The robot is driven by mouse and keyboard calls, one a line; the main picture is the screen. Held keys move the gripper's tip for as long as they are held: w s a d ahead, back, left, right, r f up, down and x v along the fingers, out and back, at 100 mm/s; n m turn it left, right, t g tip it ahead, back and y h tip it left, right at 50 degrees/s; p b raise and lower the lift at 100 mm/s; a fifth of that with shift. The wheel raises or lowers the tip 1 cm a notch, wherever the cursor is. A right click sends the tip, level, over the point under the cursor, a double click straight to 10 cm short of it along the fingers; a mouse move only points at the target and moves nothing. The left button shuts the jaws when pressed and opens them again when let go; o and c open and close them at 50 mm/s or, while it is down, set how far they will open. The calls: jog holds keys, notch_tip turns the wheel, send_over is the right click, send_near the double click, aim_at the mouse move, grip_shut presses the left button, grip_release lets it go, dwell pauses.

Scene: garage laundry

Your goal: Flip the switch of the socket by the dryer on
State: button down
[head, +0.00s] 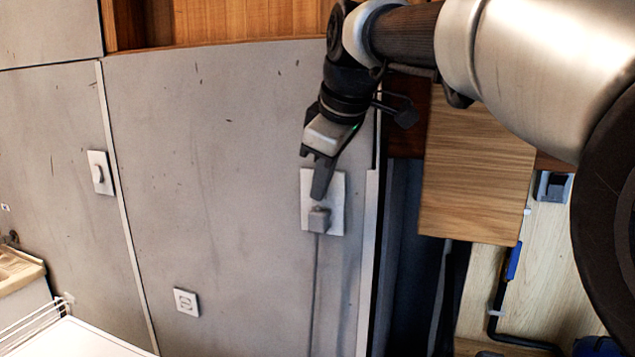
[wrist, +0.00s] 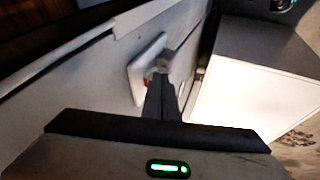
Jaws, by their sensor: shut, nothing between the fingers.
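A pale wall socket plate (head: 337,222) with a grey plug (head: 319,219) and a cord hanging down is on the grey wall panel. My gripper (head: 319,194) is shut and empty, pointing down in front of the plate's upper part, just above the plug. In the wrist view, the shut fingers (wrist: 164,82) reach to the socket plate (wrist: 138,70). A small orange-red spot (wrist: 146,83) shows beside the fingertips. The switch itself is mostly hidden by the fingers, so its position cannot be told. Whether the tips touch it is unclear.
A white appliance top (head: 75,341) is at lower left; a white box-shaped appliance (wrist: 255,90) fills the wrist view's right. Another wall plate (head: 100,173) and a lower socket (head: 187,302) are on the wall. A wooden cabinet panel (head: 475,170) is close right of my arm.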

jog(key=shift+f+b, duration=0.45)
jog(key=shift+b, duration=0.45)
jog(key=shift+w+r+p, duration=0.1)
jog(key=shift+r+p, duration=0.25)
jog(key=shift+r+t, duration=0.1)
jog(key=shift+t, duration=0.2)
jog(key=shift+r+p, duration=0.75)
jog(key=shift+p, duration=0.05)
jog(key=shift+r, duration=0.1)
